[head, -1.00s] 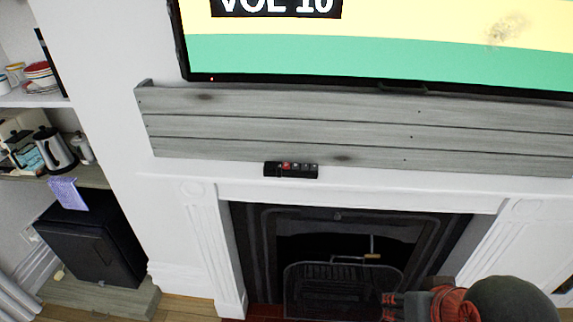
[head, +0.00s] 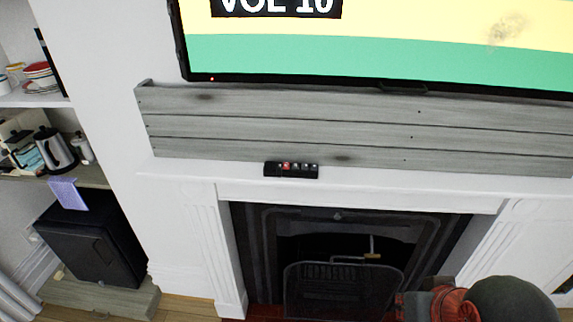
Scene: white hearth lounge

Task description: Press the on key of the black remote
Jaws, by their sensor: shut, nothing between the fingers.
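The black remote (head: 291,170) lies on the white mantel shelf of the fireplace, below the screen, with its row of keys facing me. One key near its left end is red; the others are grey or dark, and their markings are too small to read. My gripper (head: 399,305) is at the bottom edge, right of centre, in front of the fireplace. It is well below and to the right of the remote, apart from it. It looks shut and empty, and its fingertips are hard to make out.
A large screen (head: 400,58) showing "VOL 10" hangs above a grey plank panel (head: 350,128) behind the mantel shelf (head: 400,188). A dark fireguard (head: 343,292) stands in the firebox. Shelves with a kettle (head: 55,148) and dishes are at the left. The mantel around the remote is clear.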

